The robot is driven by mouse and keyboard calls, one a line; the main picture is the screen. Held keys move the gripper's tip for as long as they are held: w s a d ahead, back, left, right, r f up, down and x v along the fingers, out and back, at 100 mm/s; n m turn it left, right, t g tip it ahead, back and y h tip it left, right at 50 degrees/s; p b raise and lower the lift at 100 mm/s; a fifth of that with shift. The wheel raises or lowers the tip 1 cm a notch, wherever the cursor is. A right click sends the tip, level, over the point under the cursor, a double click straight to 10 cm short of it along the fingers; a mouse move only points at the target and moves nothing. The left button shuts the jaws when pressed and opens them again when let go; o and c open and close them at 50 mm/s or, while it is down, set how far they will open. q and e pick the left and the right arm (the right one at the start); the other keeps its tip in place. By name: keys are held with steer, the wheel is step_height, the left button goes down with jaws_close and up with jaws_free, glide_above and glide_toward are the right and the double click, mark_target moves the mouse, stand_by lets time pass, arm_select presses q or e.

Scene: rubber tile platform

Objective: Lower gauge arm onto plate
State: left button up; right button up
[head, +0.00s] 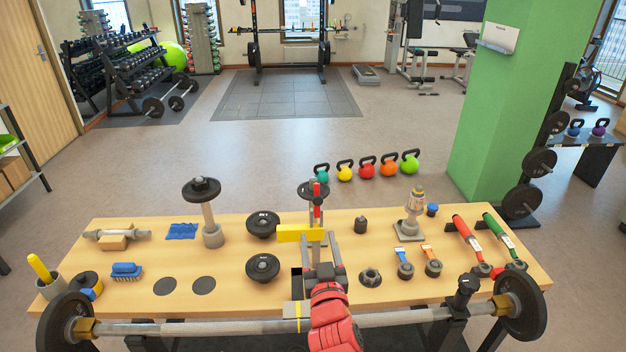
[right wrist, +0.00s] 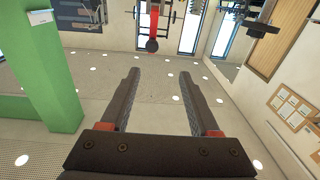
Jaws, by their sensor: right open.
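A red upright arm with a dark tip (head: 317,200), likely the gauge arm, stands raised near the table's middle. It also shows as a red bar at the top of the right wrist view (right wrist: 153,25). A yellow bar (head: 292,233) lies level at its foot. My right gripper (head: 321,246) is open just in front of these parts; its fingers are empty and apart from the red arm in the wrist view (right wrist: 158,85). Black round plates lie on the table, one farther back (head: 262,223) and one nearer (head: 262,266). I cannot tell which plate belongs to the gauge.
The wooden table (head: 225,250) holds a post with a black disc (head: 208,212), a grey fitting (head: 410,222), brushes and red and green handled tools (head: 467,235). A barbell (head: 200,327) spans the front edge. Kettlebells (head: 367,168) stand on the floor behind.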

mark_target(317, 194)
steer(key=shift+m+g+h, duration=0.3)
steer(key=shift+m+h, duration=0.1)
steer(key=shift+h, duration=0.1)
steer(key=w+p, duration=0.1)
steer(key=w, duration=0.5)
steer(key=w+p, duration=0.2)
steer(key=w, duration=0.3)
steer(key=w+d+p, duration=0.1)
steer(key=w+p, duration=0.1)
steer(key=w, duration=0.4)
steer(key=shift+w+r, duration=0.15)
steer(key=shift+w, duration=0.15)
steer(key=shift+c, duration=0.3)
jaws_close()
